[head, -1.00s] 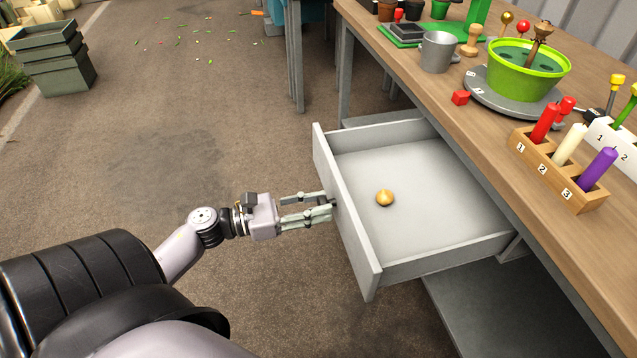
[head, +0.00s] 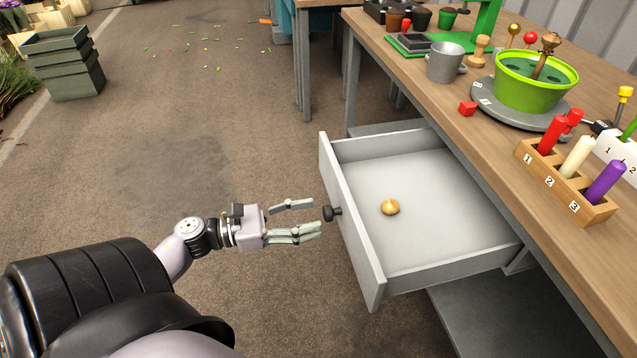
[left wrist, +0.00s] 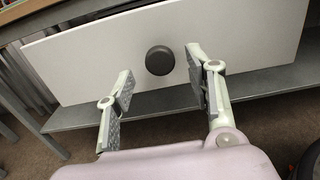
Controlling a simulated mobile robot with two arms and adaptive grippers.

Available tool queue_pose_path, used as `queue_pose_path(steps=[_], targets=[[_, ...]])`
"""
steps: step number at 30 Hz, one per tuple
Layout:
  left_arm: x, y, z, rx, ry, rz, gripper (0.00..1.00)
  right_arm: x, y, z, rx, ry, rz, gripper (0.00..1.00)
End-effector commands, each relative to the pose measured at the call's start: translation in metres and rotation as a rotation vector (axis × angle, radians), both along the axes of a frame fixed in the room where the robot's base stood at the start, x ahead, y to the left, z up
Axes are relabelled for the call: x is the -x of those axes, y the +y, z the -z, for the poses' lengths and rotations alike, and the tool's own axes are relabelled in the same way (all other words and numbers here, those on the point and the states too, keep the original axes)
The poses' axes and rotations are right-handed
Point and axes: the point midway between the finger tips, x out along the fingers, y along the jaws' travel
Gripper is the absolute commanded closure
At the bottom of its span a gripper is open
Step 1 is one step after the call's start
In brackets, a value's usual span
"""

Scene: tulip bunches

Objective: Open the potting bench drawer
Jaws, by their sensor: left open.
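The potting bench drawer (head: 362,240) stands pulled well out from under the wooden bench top. Its inside is light grey, and a small golden-brown bulb (head: 390,207) lies on its floor. A dark round knob (head: 332,213) sits on the drawer front; it also shows in the left wrist view (left wrist: 160,60). My left gripper (head: 317,216) is open and empty in front of the knob, with a small gap between fingertips and knob. In the left wrist view the two fingers (left wrist: 160,85) are spread to either side of the knob. My right gripper is not in view.
The bench top (head: 480,160) holds a green pot (head: 530,92) on a grey turntable, a grey metal cup (head: 444,63), a red cube (head: 467,108) and a candle rack (head: 565,190). Stacked dark crates (head: 66,66) stand far left.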

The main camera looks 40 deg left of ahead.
Motion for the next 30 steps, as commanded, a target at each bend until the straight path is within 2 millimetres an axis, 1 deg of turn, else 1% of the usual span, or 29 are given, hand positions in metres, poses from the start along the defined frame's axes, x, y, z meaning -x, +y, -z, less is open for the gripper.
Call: queue_pose_path(steps=[1,6,9,12,18,30], targets=[[0.010,0.008,0.002,-0.001,0.004,-0.004,0.51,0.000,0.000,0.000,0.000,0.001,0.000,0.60],[0.038,0.030,0.001,-0.001,0.003,-0.003,0.51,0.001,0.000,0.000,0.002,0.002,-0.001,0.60],[0.052,0.040,0.001,-0.001,0.003,-0.001,0.51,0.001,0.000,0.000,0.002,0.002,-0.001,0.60],[0.061,0.047,0.001,0.000,0.003,-0.001,0.51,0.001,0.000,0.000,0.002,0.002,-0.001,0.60],[0.068,0.052,0.000,-0.001,-0.001,0.001,0.51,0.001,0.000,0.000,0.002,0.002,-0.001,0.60],[0.067,0.052,0.000,-0.001,0.001,0.001,0.51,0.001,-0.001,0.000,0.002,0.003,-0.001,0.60]])
